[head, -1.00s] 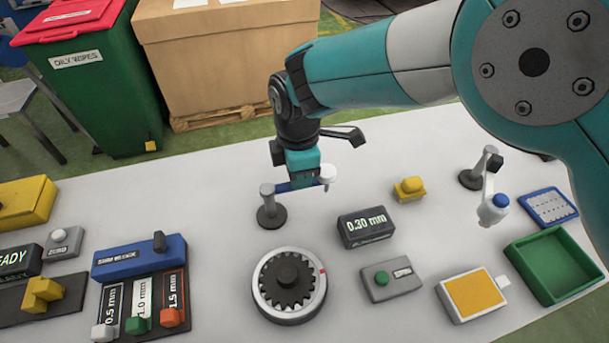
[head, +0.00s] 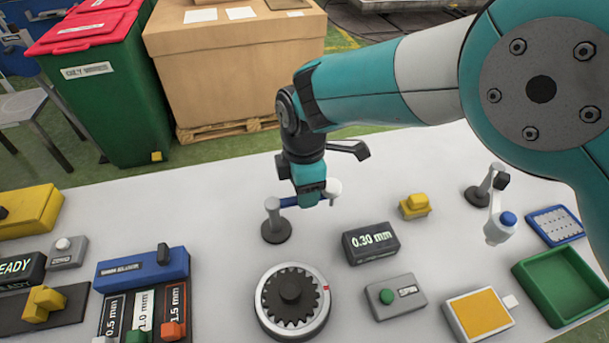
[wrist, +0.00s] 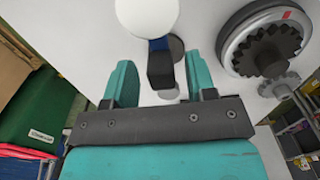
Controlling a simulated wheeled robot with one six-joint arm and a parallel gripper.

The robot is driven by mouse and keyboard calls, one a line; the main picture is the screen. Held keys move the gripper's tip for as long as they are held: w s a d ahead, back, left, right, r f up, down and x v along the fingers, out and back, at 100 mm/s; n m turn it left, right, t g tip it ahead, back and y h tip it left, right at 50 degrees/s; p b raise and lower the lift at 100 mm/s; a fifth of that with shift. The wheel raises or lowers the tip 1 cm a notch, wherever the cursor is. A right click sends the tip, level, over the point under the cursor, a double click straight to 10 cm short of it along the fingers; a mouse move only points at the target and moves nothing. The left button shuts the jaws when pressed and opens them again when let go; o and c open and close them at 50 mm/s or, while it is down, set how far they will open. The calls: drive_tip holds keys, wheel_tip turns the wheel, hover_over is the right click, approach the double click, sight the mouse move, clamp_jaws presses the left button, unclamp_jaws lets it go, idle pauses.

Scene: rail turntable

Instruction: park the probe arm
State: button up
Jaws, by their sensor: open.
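The probe arm is a blue bar (head: 289,202) on a grey post with a dark round base (head: 276,231), with a white knob (head: 334,186) at its free end. It reaches right from the post, above and behind the round toothed turntable (head: 291,300). My gripper (head: 311,198) points down over the bar and hides its middle. In the wrist view my gripper (wrist: 158,72) is open, with a dark block (wrist: 160,71) of the probe arm between its teal fingers. The white knob (wrist: 147,14) shows large beyond them. Contact with the fingers cannot be told.
A 0.30 mm display (head: 370,242) and a yellow block (head: 414,206) stand to the right. A grey box with a green button (head: 396,297) is in front. A second post with a white hanging part (head: 499,228) and a green tray (head: 562,286) are farther right.

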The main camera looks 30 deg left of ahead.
wheel_tip(320, 180, up, 17)
drive_tip(key=b, duration=0.3)
drive_tip(key=shift+r, duration=0.15)
drive_tip(key=w+d+r+m+y, duration=0.15)
drive_tip(key=d+m, duration=0.25)
drive_tip(key=d, duration=0.6)
drive_tip(key=d+r+m, duration=0.2)
drive_tip(key=d+m, duration=0.3)
drive_tip(key=d, duration=0.5)
drive_tip(key=s+d+f+m+y, duration=0.2)
drive_tip(key=s+d+f+m, duration=0.2)
drive_tip(key=s+d+m, duration=0.6)
drive_tip(key=s+d, duration=0.3)
drive_tip(key=s, duration=0.1)
drive_tip(key=shift+s+d+y, duration=0.25)
drive_tip(key=shift+d+y, duration=0.1)
drive_tip(key=shift+d, duration=0.05)
